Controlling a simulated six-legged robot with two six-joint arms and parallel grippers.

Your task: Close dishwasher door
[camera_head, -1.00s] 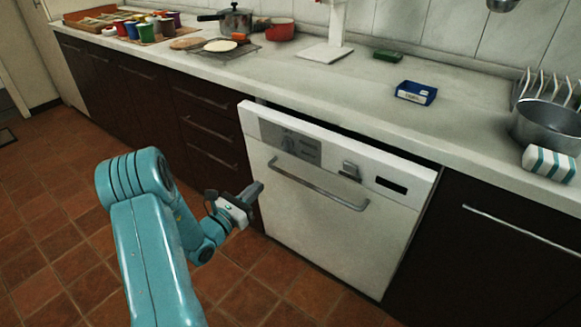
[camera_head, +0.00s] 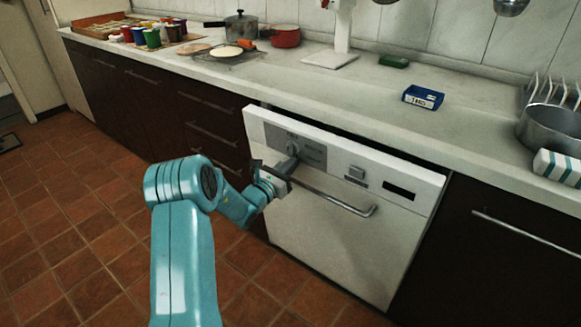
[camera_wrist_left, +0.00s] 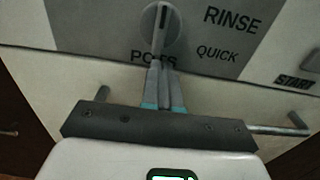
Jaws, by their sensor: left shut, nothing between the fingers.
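The white dishwasher door (camera_head: 325,240) stands nearly upright, its top edge tilted slightly out, with a dark gap below the counter. Its bar handle (camera_head: 345,205) runs across the upper part. My left gripper (camera_head: 292,150) is shut and empty, at the control panel on the left of the door, above the handle. In the left wrist view its closed fingertips (camera_wrist_left: 163,66) are at the lower edge of the dial (camera_wrist_left: 161,25); I cannot tell whether they touch. My right gripper is not in view.
The pale counter (camera_head: 330,95) runs above the door. It holds a blue box (camera_head: 423,98), a green sponge (camera_head: 394,61), a metal pot (camera_head: 552,130) and a striped cloth item (camera_head: 557,166). Dark drawers (camera_head: 212,120) stand left of the door. The tiled floor (camera_head: 95,220) is clear.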

